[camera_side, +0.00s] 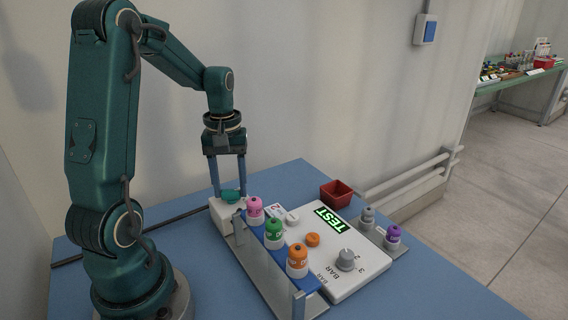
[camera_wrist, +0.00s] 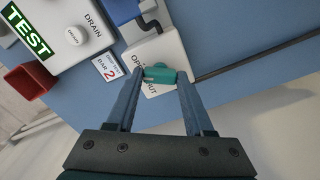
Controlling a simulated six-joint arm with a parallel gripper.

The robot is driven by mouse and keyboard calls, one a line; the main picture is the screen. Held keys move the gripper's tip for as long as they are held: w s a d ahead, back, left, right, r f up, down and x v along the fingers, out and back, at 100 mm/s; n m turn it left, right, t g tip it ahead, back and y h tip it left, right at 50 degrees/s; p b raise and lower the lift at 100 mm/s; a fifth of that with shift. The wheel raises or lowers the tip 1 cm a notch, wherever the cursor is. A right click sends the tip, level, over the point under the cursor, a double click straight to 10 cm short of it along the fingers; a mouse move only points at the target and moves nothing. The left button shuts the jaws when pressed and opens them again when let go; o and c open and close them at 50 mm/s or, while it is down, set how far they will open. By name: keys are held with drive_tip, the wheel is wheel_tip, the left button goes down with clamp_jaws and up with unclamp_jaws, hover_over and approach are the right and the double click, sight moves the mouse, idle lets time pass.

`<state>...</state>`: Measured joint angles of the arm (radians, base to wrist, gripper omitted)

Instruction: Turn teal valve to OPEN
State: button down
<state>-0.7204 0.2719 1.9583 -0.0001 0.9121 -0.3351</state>
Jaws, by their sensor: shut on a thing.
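In the wrist view the teal valve (camera_wrist: 160,74) lies crosswise between my fingertips, over printed lettering that is partly hidden; "OP" and "UT" can be read. My gripper (camera_side: 229,194) points down and is shut on the valve, one finger at each end. The wrist view also shows my gripper (camera_wrist: 160,76) touching it on both sides. Which mark the handle points to, I cannot tell.
Pink (camera_side: 255,208), green (camera_side: 273,229) and orange (camera_side: 297,257) bottles stand in a rack close by. A white panel (camera_side: 345,279) carries a TEST display (camera_side: 327,220) and a grey knob (camera_side: 346,259). A red box (camera_side: 336,194) sits behind.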

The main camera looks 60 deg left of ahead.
sight(231, 190)
drive_tip(key=shift+m, duration=1.4)
drive_tip(key=shift+c, duration=1.4)
unclamp_jaws()
drive_tip(key=shift+r, duration=2.6)
